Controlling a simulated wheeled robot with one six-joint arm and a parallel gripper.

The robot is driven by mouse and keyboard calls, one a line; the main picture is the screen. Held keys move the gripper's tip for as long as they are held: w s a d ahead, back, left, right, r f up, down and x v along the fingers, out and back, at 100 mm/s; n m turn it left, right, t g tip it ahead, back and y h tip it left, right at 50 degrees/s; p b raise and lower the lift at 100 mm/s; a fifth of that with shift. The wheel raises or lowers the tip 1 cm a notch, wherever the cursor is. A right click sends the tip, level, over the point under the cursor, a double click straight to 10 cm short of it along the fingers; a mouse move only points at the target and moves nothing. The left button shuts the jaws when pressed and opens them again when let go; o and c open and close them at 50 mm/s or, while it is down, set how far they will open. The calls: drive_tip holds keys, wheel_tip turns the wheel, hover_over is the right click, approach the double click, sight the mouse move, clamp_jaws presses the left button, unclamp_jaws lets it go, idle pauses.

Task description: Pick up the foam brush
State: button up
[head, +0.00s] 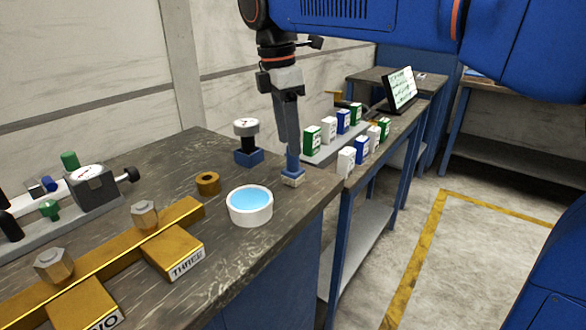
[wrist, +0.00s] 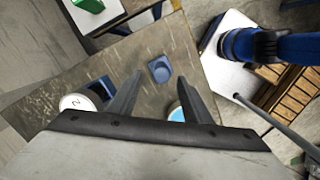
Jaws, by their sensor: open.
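The foam brush (head: 292,163) stands upright near the right corner of the dark bench top, with a blue upper part and a pale block at its foot. In the wrist view, the blue top of the brush (wrist: 160,70) shows between and just beyond my fingertips. My gripper (head: 289,148) points down directly above the brush. Its fingers are apart in the wrist view (wrist: 160,80), with nothing clamped between them. In the head view the fingertips overlap the brush's upper end, so I cannot tell whether they touch it.
A white bowl of blue liquid (head: 250,206) stands close in front of the brush. A dial gauge on a blue base (head: 247,143) stands left of it. A brass ring (head: 208,183) and brass fixture (head: 172,252) lie further left. Several small boxes (head: 312,139) stand on the bench behind.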

sight(293, 164)
drive_tip(key=shift+w+d+f, duration=0.1)
drive_tip(key=shift+d+f, duration=0.1)
drive_tip(key=shift+f, duration=0.65)
drive_tip(key=shift+s+d+f, duration=0.1)
drive_tip(key=shift+d+f, duration=0.05)
drive_tip(key=shift+f, duration=0.7)
drive_tip(key=shift+w+d+f, duration=0.1)
drive_tip(key=shift+d+f, duration=0.1)
drive_tip(key=shift+f, duration=0.65)
clamp_jaws()
